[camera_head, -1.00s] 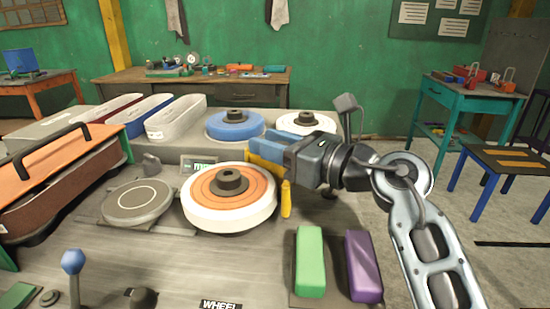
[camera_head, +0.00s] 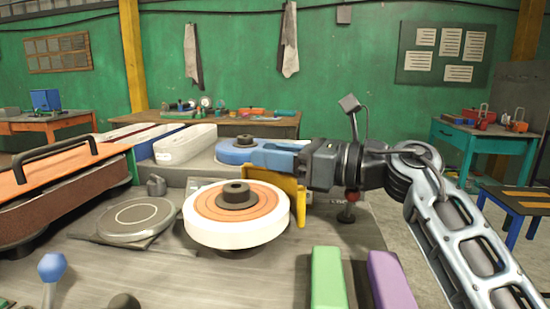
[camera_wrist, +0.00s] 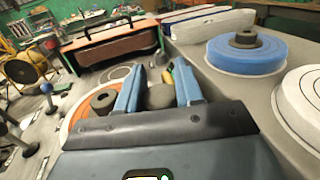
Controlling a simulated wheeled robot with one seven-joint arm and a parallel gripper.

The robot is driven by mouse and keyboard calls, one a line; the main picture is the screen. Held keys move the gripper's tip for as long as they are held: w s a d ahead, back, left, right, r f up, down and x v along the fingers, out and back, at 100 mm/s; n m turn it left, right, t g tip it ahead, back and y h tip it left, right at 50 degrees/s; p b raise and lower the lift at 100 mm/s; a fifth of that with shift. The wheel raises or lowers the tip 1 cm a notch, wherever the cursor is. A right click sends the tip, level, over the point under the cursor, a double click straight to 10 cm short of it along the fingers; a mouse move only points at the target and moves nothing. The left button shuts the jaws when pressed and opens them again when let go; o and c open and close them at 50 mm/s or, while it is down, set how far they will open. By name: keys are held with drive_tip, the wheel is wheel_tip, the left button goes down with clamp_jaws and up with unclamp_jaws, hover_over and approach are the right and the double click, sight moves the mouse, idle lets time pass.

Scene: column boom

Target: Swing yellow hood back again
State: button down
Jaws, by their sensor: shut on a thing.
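The yellow hood (camera_head: 286,181) stands at the back right edge of the white wheel with an orange face (camera_head: 236,217) in the head view. The wheel hides part of it. My gripper (camera_head: 262,156) reaches in from the right, its blue fingers at the hood's top, shut on it. In the wrist view my gripper (camera_wrist: 160,84) has a dull grey rounded piece between its fingers; I cannot tell which part of the hood this is. The orange wheel face (camera_wrist: 78,117) shows left of the fingers there.
A blue wheel (camera_head: 235,152) lies behind my fingers. A round grey plate (camera_head: 135,218) lies left of the white wheel. Green (camera_head: 328,278) and purple (camera_head: 391,283) blocks lie at the front right. A blue-knobbed lever (camera_head: 51,267) stands front left. A red-topped knob (camera_head: 350,197) stands under my wrist.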

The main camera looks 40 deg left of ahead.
drive_tip(key=c, duration=0.8)
unclamp_jaws()
drive_tip(key=shift+r, duration=0.1)
drive_tip(key=r, duration=0.4)
drive_tip(key=shift+w+d+r, duration=0.15)
drive_tip(key=shift+d+r, duration=0.05)
drive_tip(key=shift+d, duration=0.15)
drive_tip(key=d+r, duration=0.2)
drive_tip(key=d, duration=0.1)
drive_tip(key=d+r, duration=0.2)
drive_tip(key=d, duration=0.2)
drive_tip(key=d+r, duration=0.2)
drive_tip(key=d, duration=0.2)
drive_tip(key=shift+w+r+b, duration=0.1)
drive_tip(key=shift+r+b, duration=0.15)
drive_tip(key=shift+b, duration=0.1)
drive_tip(key=shift+c, duration=0.2)
